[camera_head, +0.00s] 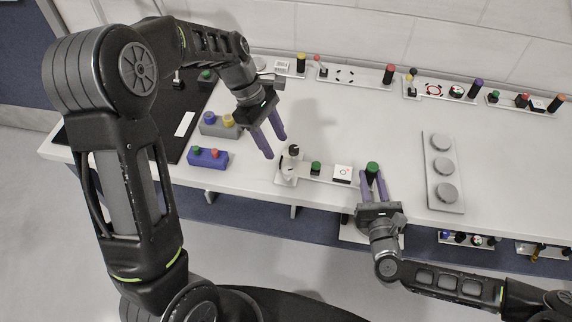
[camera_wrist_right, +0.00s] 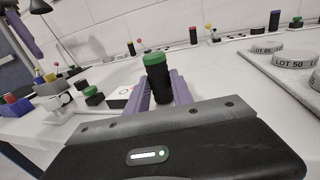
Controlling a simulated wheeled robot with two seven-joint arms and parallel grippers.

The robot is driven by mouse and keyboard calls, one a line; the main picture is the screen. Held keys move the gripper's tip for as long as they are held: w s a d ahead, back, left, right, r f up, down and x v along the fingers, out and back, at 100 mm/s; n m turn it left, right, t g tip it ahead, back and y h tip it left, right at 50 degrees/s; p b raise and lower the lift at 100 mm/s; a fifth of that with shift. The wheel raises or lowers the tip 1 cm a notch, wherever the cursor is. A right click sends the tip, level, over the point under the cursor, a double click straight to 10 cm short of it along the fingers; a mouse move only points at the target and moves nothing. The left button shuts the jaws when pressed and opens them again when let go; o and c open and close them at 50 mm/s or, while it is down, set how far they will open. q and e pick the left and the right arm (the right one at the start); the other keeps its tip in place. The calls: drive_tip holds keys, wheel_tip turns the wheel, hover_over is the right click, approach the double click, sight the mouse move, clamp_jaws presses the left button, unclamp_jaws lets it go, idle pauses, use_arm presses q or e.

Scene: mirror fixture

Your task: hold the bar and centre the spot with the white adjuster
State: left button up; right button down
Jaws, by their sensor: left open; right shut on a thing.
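A fixture plate (camera_head: 320,177) lies near the table's front edge. At its left end is a white part (camera_head: 288,166) with a dark knob (camera_head: 293,150) by it. Further right on the plate are a small green-topped block (camera_head: 316,167) and a white target (camera_head: 343,172) with a small red ring. The black bar with a green top (camera_head: 372,168) stands upright at the right end. My right gripper (camera_head: 373,176) is shut on this bar, seen close in the right wrist view (camera_wrist_right: 158,82). My left gripper (camera_head: 277,148) is open and empty, above and left of the white part. The spot is too small to make out.
A tray (camera_head: 430,150) of grey discs lies right. Several similar fixtures line the wall. The table between these is clear.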

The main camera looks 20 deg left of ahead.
sight(288, 170)
use_arm(q)
drive_tip(key=x, duration=0.9)
drive_tip(key=shift+f, duration=0.15)
drive_tip(key=shift+c, duration=0.4)
clamp_jaws()
